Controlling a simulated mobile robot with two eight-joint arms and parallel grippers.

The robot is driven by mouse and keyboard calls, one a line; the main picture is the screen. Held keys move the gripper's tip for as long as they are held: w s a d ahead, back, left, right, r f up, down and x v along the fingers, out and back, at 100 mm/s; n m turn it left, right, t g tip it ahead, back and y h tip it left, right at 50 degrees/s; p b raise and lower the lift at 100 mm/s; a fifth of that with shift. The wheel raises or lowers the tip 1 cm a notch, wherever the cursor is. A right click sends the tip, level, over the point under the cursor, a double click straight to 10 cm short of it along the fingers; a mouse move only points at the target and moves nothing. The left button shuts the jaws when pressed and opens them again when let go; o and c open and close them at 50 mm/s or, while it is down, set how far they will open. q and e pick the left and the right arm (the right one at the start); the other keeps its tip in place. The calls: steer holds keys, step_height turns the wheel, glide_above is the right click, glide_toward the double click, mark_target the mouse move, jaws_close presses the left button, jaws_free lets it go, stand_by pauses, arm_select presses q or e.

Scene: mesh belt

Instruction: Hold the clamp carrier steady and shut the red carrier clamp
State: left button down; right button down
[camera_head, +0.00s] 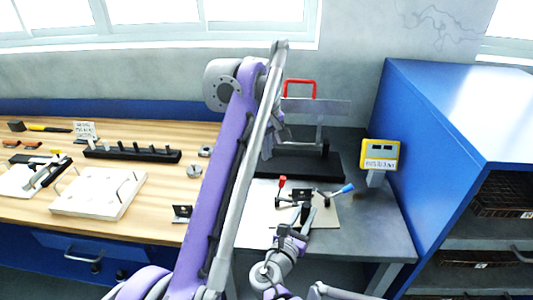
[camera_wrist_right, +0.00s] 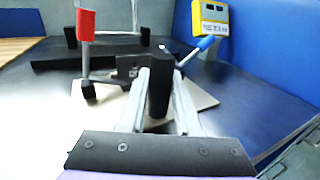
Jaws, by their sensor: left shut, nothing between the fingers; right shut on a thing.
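The clamp carrier is a pale plate (camera_head: 325,217) on the grey bench, with a black post (camera_wrist_right: 160,82) in its middle. The red carrier clamp (camera_head: 282,182) stands at its left with its handle upright; it also shows in the right wrist view (camera_wrist_right: 85,25). A blue-handled clamp (camera_head: 346,189) slants up and outward at the right. My right gripper (camera_head: 303,213) is shut on the black post, one finger on each side.
A dark stand with a red handle (camera_head: 300,82) is behind the carrier. A yellow display box (camera_head: 379,154) stands at the right beside a blue cabinet (camera_head: 430,120). The wooden bench at left holds a white tray (camera_head: 100,193) and a black rack (camera_head: 132,154).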

steer(key=c, duration=0.5)
jaws_free()
steer(key=shift+s, duration=0.1)
